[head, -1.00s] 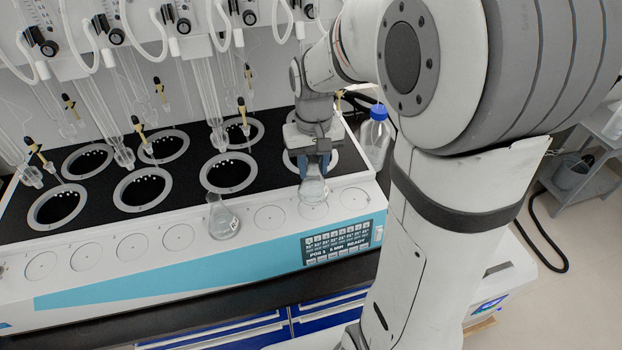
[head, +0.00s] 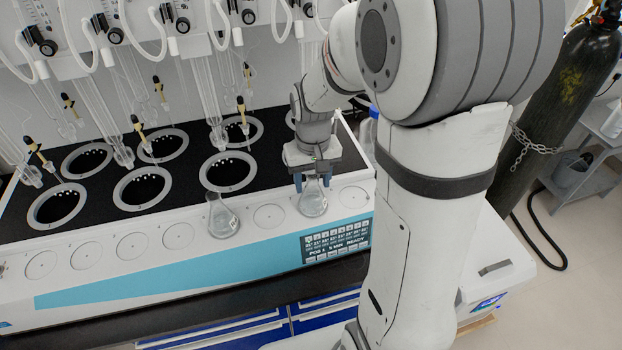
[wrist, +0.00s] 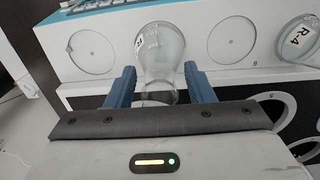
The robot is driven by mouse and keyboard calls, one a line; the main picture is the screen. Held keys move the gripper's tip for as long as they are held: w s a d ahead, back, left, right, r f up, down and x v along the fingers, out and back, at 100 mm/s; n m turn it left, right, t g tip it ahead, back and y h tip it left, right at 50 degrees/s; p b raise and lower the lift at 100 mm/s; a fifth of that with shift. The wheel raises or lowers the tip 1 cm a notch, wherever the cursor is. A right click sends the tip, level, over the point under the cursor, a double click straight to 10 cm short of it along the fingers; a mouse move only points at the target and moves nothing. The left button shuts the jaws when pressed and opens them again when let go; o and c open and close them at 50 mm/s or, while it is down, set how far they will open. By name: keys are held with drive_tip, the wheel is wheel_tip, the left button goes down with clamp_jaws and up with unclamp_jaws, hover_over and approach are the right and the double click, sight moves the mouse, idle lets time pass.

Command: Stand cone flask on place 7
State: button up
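A clear cone flask (head: 312,200) stands upright on the front ledge of the distiller, on the round place second from the right. It also shows in the wrist view (wrist: 160,50), base toward the ledge and neck toward me. My gripper (head: 312,184) is over its neck. In the wrist view the blue fingers (wrist: 160,90) are apart on both sides of the neck, with a gap on each side. The flask hides its round place, and I cannot read a number there.
Another flask (head: 222,218), marked R-4 in the wrist view (wrist: 300,40), stands two places left in the head view. An empty place (head: 269,217) lies between them; another (head: 353,197) lies right. Glass tubes (head: 205,95) hang above the black wells.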

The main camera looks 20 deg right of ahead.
drive_tip(key=shift+o, duration=0.5)
drive_tip(key=shift+r, duration=0.1)
wheel_tip(320, 180, up, 12)
drive_tip(key=s+f+t, duration=0.2)
drive_tip(key=s+t, duration=0.1)
drive_tip(key=s, duration=1.1)
drive_tip(key=shift+s+a+b, duration=0.15)
drive_tip(key=shift+s+b, duration=0.2)
idle(0.7)
